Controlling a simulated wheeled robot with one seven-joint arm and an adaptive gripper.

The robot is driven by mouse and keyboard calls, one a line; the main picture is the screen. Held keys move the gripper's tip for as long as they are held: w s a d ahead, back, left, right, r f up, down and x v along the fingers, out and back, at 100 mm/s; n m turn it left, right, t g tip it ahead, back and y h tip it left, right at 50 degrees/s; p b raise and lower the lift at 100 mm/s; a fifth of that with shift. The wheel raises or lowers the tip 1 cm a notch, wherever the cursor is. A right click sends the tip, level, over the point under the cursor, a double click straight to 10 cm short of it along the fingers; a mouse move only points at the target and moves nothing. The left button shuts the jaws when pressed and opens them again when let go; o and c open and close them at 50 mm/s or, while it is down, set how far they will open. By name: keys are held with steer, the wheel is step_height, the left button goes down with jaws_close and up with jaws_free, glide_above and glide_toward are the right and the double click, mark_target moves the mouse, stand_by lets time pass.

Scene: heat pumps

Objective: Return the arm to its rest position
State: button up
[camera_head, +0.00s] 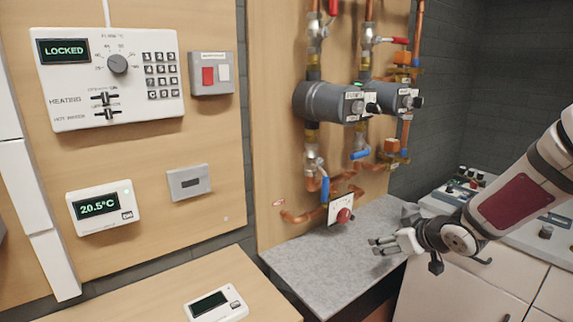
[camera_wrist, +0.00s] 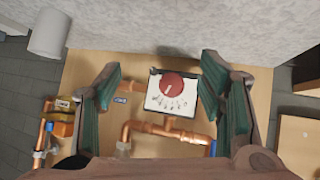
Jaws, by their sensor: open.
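My gripper (camera_head: 376,245) is on the right in the head view, just over the grey worktop, with its fingers pointing left. In the wrist view my gripper (camera_wrist: 165,95) shows two green-padded fingers spread wide with nothing held between them. A red round dial (camera_wrist: 172,85) on a white plate shows between the fingers in the wrist view. In the head view the same red dial (camera_head: 344,215) sits low on the copper pipes, left of my gripper and apart from it.
The grey worktop (camera_head: 318,262) lies below my gripper. Two grey pumps (camera_head: 322,101) with copper pipes and valves are on the wooden board. A white cabinet (camera_head: 470,295) stands at right. A control panel reading "LOCKED" (camera_head: 64,50) and a 20.5°C thermostat (camera_head: 102,206) hang at left.

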steer(key=s+r+m+g+h+p, duration=0.3)
steer(key=s+r+h, duration=0.3)
steer(key=s+r, duration=0.95)
steer(key=s+a+r+m+g+y+p, duration=0.1)
steer(key=s+a, duration=0.2)
steer(key=s, duration=0.9)
steer(key=s+a+r+m+g+y+p, duration=0.1)
steer(key=s+a, duration=0.3)
steer(key=s, duration=0.8)
steer(key=shift+r+m+g+y, duration=0.3)
steer(key=shift+r+y, duration=0.05)
steer(key=shift+y, duration=0.35)
steer(key=shift+w, duration=0.1)
stand_by(1.8)
